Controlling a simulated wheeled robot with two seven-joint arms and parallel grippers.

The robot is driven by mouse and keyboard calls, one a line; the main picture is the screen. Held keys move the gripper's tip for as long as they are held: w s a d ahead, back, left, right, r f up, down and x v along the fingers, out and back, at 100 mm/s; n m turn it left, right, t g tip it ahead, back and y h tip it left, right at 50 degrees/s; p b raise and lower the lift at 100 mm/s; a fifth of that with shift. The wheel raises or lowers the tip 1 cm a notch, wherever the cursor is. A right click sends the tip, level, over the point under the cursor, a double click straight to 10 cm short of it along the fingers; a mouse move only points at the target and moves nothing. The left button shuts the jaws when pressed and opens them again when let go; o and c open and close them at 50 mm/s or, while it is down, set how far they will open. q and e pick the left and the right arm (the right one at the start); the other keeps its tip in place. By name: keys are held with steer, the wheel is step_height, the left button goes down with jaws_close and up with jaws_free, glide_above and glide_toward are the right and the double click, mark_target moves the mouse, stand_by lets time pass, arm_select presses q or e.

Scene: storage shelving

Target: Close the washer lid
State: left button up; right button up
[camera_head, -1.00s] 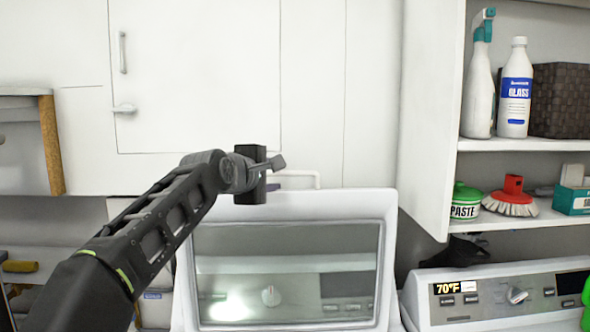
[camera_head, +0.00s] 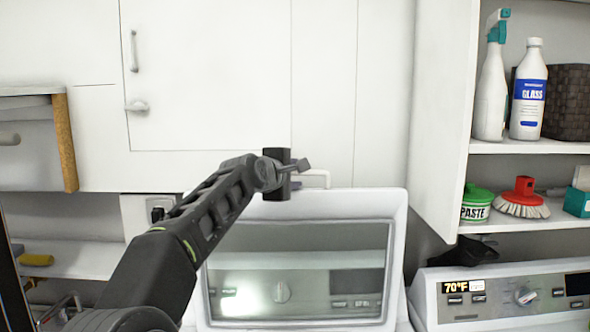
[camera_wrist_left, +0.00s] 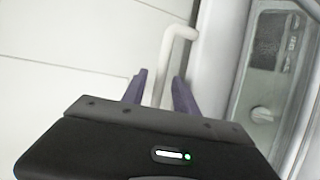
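The washer lid (camera_head: 398,255) stands raised, with a large glass window (camera_head: 300,270) that reflects a control panel. A thin white bar (camera_head: 318,172) shows behind the lid's top edge. My left gripper (camera_head: 296,186) is at the lid's top edge, beside this bar. In the left wrist view the purple fingers (camera_wrist_left: 160,92) are apart, with the white bar (camera_wrist_left: 180,40) running between them; I cannot tell whether they touch it. The lid (camera_wrist_left: 222,60) is to the right there. My right gripper is not in view.
A second machine with a control panel (camera_head: 500,292) stands at the right. Shelves (camera_head: 530,147) above it hold a spray bottle (camera_head: 491,90), a glass cleaner bottle (camera_head: 528,95) and a red brush (camera_head: 523,195). A white cabinet (camera_head: 205,75) fills the back.

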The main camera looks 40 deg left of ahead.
arm_select(q)
steer(key=shift+w, duration=0.2)
jaws_close()
stand_by(0.3)
steer(key=shift+f, duration=0.1)
stand_by(1.0)
